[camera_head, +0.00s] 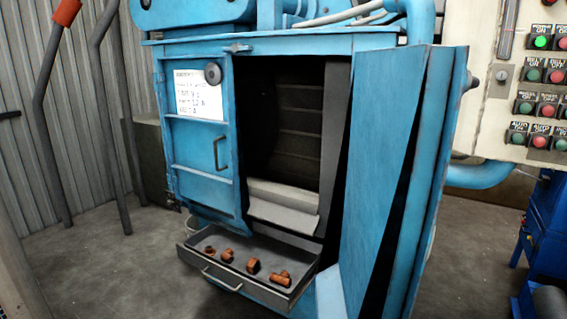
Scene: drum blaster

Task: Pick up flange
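Several small copper-brown metal parts lie in a row in the pulled-out grey drawer (190,257) at the foot of the blue machine. From left to right they are a small part (209,251), another small part (227,255), a short thick part (253,266) and a longer tee-like part (282,279). They lie apart from one another. They are too small here for me to tell which one is the flange. Neither of my grippers is in view.
The blue blaster cabinet (205,190) stands behind the drawer, its right door (385,150) swung open beside the drawer's right end. The drawer's handle (222,280) faces front-left. A control panel (540,90) is at right. Concrete floor (110,270) is clear at left.

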